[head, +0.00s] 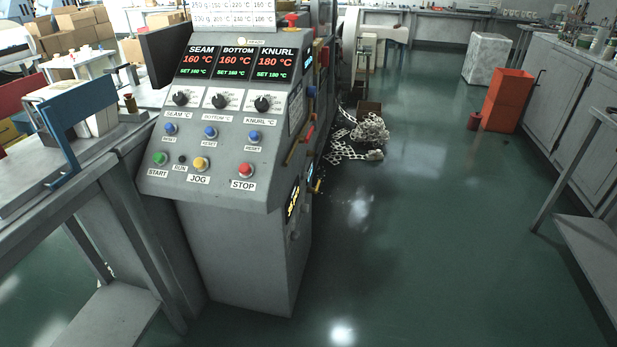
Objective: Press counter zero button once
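A grey machine console (245,235) stands left of centre. Its sloped panel shows SEAM, BOTTOM and KNURL displays (236,62), black knobs, and three blue RESET buttons (210,132). Below are a green START button (160,158), a yellow JOG button (201,163) and a red STOP button (246,170). No button with a readable counter zero label shows. Neither of my grippers is in view.
A grey table (95,150) with a blue-framed device stands left of the console. Paper scrap (368,133) lies on the floor behind it.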

